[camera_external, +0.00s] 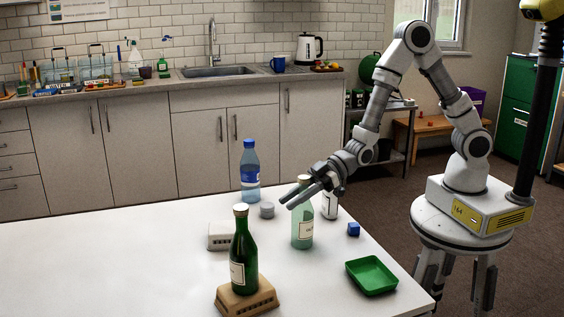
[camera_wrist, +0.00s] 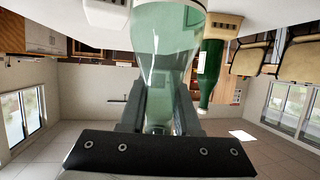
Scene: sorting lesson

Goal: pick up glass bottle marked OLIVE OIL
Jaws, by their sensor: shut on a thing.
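A pale green see-through glass bottle (camera_external: 302,231) with a light cap and a white label is at the right part of the white table. The label's print is too small to read. My gripper (camera_external: 288,201) reaches it from the right and is shut around its neck, just below the cap. In the wrist view, which looks upside down, the same bottle (camera_wrist: 163,45) stands between the two fingers of my gripper (camera_wrist: 160,110). I cannot tell whether its base touches the table. A dark green bottle (camera_external: 243,252) with a pale label stands on a brown block (camera_external: 247,298).
Near the held bottle are a white can (camera_external: 329,206), a blue cube (camera_external: 353,229), a grey cylinder (camera_external: 267,210), a blue water bottle (camera_external: 250,172) and a whitish block (camera_external: 221,237). A green tray (camera_external: 371,277) lies at the right edge. The table's left side is clear.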

